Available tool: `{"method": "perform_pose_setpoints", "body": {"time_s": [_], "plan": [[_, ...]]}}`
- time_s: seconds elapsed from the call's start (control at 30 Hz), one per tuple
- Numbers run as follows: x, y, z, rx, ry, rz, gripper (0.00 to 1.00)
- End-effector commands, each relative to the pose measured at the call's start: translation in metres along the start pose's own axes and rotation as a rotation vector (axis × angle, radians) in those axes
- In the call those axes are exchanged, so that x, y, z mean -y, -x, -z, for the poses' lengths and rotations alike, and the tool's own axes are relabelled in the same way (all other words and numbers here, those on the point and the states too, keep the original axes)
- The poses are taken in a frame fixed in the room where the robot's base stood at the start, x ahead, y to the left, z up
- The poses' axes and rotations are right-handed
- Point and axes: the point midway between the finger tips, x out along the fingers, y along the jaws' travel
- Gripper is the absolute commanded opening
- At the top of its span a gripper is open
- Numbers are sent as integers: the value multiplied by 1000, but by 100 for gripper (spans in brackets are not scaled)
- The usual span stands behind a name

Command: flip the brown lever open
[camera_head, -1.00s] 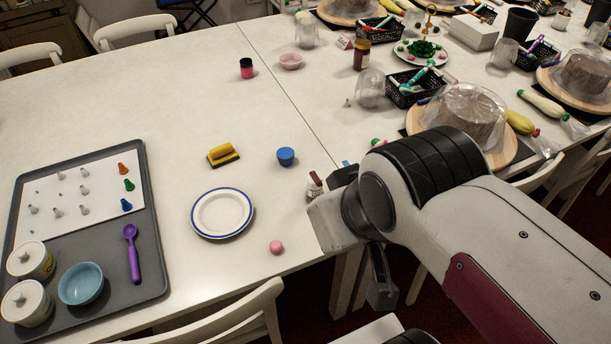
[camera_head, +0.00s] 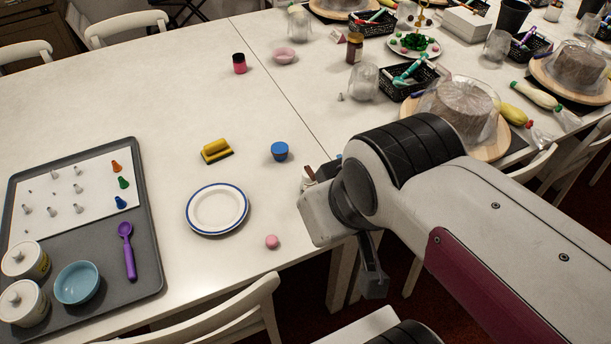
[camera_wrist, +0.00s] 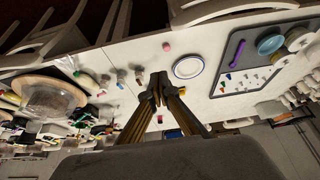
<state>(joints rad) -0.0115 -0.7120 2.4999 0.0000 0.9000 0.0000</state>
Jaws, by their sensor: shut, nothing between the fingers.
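A small brown piece (camera_head: 309,172), perhaps the brown lever, shows just past my arm's wrist in the head view. A whitish part below it is mostly covered by the wrist, so I cannot tell the lever's position. In the wrist view, my gripper (camera_wrist: 159,86) has its fingers drawn together at the tips, with nothing seen between them. A small pale and brown object (camera_wrist: 139,78) stands just left of the fingertips, seemingly apart from them. My fingertips are hidden behind the arm in the head view.
Nearby on the white table are a blue cup (camera_head: 279,151), a yellow sponge-like block (camera_head: 216,150), a blue-rimmed plate (camera_head: 217,209) and a pink ball (camera_head: 272,242). A grey tray (camera_head: 148,235) lies left. A covered cake (camera_head: 462,108) stands right. The table's left middle is clear.

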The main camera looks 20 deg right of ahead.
Motion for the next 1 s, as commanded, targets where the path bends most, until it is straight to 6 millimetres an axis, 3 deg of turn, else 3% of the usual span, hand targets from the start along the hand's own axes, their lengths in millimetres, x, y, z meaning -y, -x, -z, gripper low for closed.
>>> {"method": "perform_pose_setpoints", "body": {"time_s": [0.37,1.0], "plan": [[4,-25,5,114,26,4,0],[2,-67,35,269,171,-24,0]]}}
